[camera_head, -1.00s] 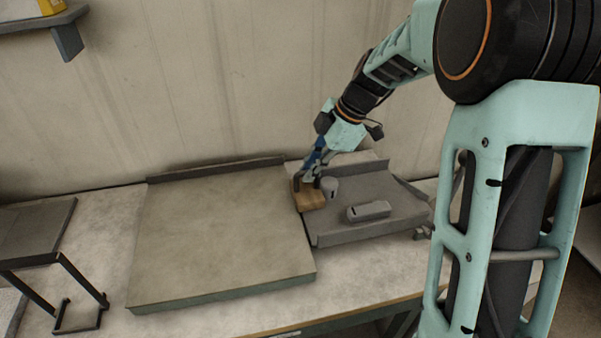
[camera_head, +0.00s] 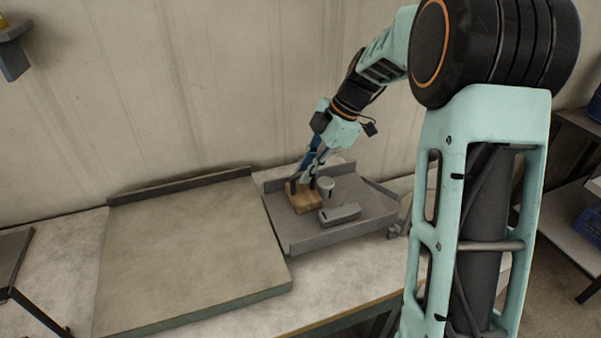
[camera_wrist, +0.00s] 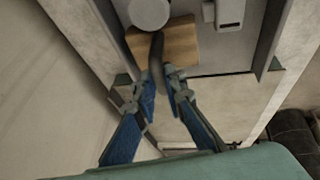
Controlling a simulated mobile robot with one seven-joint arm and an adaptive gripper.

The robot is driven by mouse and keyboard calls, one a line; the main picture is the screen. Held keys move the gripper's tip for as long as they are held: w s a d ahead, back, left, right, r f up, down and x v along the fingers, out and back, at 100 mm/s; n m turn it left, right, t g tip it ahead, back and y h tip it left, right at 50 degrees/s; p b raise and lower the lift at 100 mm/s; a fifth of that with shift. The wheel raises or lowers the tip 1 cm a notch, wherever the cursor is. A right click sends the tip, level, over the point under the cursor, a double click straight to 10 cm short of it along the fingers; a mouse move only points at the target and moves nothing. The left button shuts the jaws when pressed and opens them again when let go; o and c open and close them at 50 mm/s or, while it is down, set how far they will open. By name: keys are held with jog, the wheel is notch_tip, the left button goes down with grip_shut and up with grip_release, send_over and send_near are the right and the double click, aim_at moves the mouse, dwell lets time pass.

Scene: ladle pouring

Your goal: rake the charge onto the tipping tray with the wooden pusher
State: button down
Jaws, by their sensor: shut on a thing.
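The wooden pusher (camera_head: 303,201) is a light-brown block with a dark handle, resting on the grey tipping tray (camera_head: 377,216). My gripper (camera_head: 302,182) is shut on the pusher's handle, and the blue-and-grey fingers show around it in the wrist view (camera_wrist: 163,82). The charge is two grey pieces on the tray. An upright cylinder (camera_head: 326,183) stands close against the pusher's right side; I cannot tell whether they touch. A longer grey block (camera_head: 340,213) lies just to the right and front of the pusher. The wrist view shows the cylinder (camera_wrist: 149,12) and block (camera_wrist: 230,12) partly cut off.
A wide beige slab (camera_head: 185,255) with a raised back rim lies left of the tray. A wall stands close behind both. A dark metal stand (camera_head: 14,245) is at the far left. Shelving (camera_head: 575,190) stands at the right. The tray's right part is clear.

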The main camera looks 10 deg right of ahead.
jog(key=shift+s+a+b, duration=0.2)
jog(key=shift+a+b, duration=0.1)
jog(key=shift+a, duration=0.6)
jog(key=shift+s+a+r+p, duration=0.15)
jog(key=shift+r+p, duration=0.45)
jog(key=shift+r, duration=0.6)
jog(key=shift+w+a+r+p, duration=0.15)
jog(key=shift+r+p, duration=0.5)
jog(key=shift+r, duration=0.5)
jog(key=shift+s+a+r+p, duration=0.15)
jog(key=shift+r+p, duration=0.45)
jog(key=shift+r, duration=0.6)
